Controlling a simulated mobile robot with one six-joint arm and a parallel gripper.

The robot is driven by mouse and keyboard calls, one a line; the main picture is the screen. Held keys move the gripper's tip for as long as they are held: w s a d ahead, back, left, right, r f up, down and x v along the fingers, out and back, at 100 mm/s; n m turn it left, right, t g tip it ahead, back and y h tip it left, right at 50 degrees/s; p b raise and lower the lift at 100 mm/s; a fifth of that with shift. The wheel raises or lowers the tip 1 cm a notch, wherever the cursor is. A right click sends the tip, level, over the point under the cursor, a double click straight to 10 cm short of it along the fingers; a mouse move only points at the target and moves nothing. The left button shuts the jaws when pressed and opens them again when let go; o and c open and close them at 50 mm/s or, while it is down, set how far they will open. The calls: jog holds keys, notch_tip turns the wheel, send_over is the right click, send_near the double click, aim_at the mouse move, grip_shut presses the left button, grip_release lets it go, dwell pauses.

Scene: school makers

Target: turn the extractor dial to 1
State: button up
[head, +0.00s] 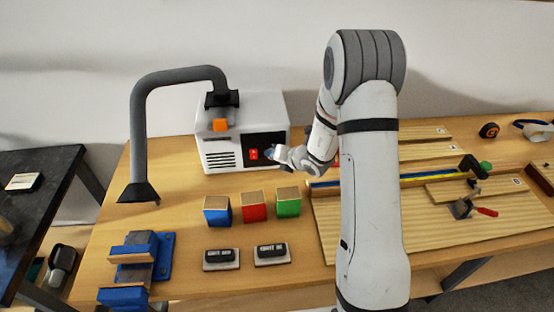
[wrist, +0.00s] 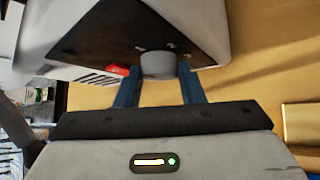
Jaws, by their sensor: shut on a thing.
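The extractor (head: 268,105) is a white box with a dark front panel and a grey hose at the back of the bench. My gripper (head: 272,153) reaches its panel from the right. In the wrist view the grey round dial (wrist: 158,66) stands out from the black panel (wrist: 110,38), between the blue fingers of my gripper (wrist: 160,76). The fingers are shut on the dial. Small white marks show on the panel around it, too unclear to read. In the head view my gripper hides the dial.
A red switch (head: 254,154) sits left of the dial. Blue (head: 217,214), red (head: 254,210) and green (head: 288,206) boxes stand in front. The hose nozzle (head: 138,193) hangs at left. Wooden boards (head: 440,220) lie at right, partly behind my arm.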

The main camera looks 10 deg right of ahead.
dwell(0.4)
jog(key=o, duration=1)
jog(key=b+v, duration=0.1)
jog(key=v, duration=0.6)
jog(key=shift+s+r, duration=0.3)
